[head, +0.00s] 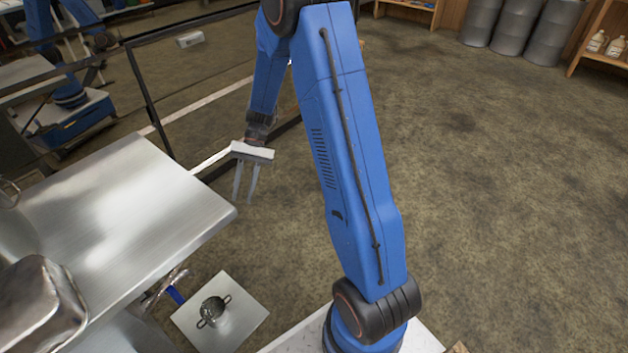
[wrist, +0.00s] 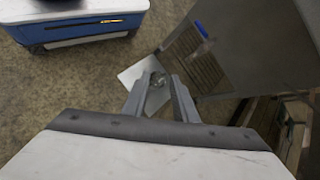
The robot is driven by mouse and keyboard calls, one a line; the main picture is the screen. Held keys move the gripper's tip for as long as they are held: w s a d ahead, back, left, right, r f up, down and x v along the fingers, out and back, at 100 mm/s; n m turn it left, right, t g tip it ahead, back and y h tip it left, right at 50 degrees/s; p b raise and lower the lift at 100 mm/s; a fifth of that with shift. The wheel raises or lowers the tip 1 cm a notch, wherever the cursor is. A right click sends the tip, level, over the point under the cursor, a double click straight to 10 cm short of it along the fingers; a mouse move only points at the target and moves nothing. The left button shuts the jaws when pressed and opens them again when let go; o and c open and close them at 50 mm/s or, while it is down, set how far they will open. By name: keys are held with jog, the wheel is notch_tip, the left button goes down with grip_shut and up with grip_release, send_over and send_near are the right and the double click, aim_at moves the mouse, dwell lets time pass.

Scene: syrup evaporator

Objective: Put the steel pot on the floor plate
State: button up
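The steel pot (head: 213,311) is small with two side handles. It stands on the pale square floor plate (head: 246,311), low at the left in the head view, and looks upright. My gripper (head: 245,200) points down beside the steel table, well above the floor and apart from the pot. Its two fingers are spread with nothing between them. In the wrist view the fingers (wrist: 158,77) frame the pot (wrist: 157,82), which lies far below them on the plate (wrist: 134,73). The right finger hides part of the plate.
A steel table (head: 120,215) stands left of my gripper, with its edge above and near the plate. A metal vessel (head: 38,305) is at the lower left. A dark railing (head: 142,92) runs behind my gripper. Drums (head: 512,28) stand far back. The floor at right is clear.

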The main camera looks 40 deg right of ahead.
jog(key=s+d+r+n+t+h, duration=0.1)
jog(key=s+r+t+h, duration=0.1)
jog(key=s+r, duration=0.5)
jog(key=s+d+r+n+t+h, duration=0.2)
jog(key=s+r, duration=0.3)
jog(key=r, duration=0.4)
jog(key=s+d+r+n+t+h, duration=0.1)
jog(key=s+d+r+t, duration=0.1)
jog(key=s, duration=0.5)
jog(key=s+d+r+t+h, duration=0.2)
jog(key=s+r+t, duration=0.2)
jog(key=s, duration=0.4)
jog(key=shift+d+n, duration=0.25)
jog(key=shift+n, duration=0.15)
